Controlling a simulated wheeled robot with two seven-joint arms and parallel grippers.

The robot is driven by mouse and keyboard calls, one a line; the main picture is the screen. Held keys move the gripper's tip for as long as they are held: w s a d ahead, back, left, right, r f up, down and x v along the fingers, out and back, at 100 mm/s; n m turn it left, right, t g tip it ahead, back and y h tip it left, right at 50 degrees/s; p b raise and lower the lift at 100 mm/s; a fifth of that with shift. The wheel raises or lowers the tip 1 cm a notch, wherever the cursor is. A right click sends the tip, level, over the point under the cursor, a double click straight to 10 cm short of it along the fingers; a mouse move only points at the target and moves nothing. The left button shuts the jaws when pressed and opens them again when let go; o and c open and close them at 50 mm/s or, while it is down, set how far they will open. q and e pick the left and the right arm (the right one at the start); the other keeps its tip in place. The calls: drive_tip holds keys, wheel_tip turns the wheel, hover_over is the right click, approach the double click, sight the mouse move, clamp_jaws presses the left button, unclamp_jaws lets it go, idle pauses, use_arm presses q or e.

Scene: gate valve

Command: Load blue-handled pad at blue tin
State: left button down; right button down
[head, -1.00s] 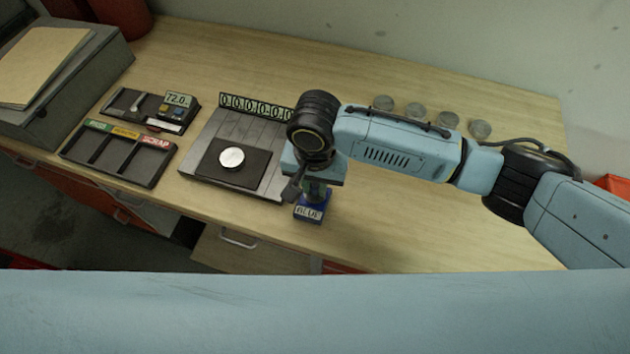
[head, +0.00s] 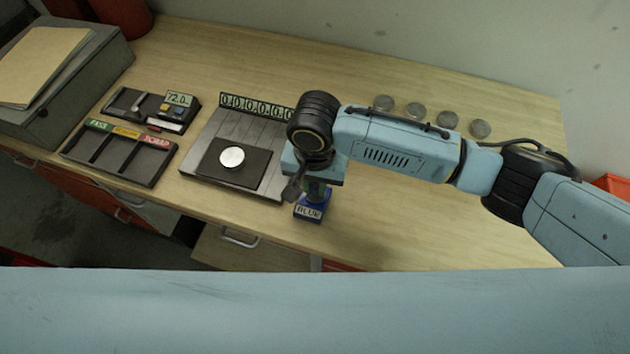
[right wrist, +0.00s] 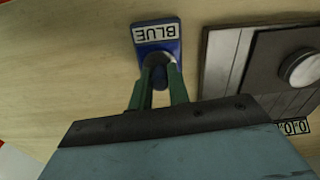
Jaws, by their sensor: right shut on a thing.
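The blue tin (head: 308,211), labelled BLUE, stands near the front edge of the bench, right of the dark plate. It also shows at the top of the right wrist view (right wrist: 157,40). My right gripper (right wrist: 160,82) points down over the tin, its green fingers shut on the blue handle of the pad (right wrist: 159,76). The pad's lower face is hidden, and I cannot tell whether it touches the tin's inside. In the head view the right gripper (head: 316,188) is mostly covered by its own wrist. My left gripper is not in view.
Left of the tin is a grey plate with a dark block and a silver disc (head: 231,157). Several clear discs (head: 416,110) sit at the back right. The right front bench is clear.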

sight(315, 184)
drive_tip(key=shift+s+d+f, duration=0.1)
drive_tip(key=shift+s+f, duration=0.05)
wheel_tip(315, 184, up, 3)
drive_tip(key=p, duration=0.3)
drive_tip(key=shift+f, duration=0.2)
drive_tip(key=shift+r+p, duration=1)
drive_tip(key=shift+r, duration=1.3)
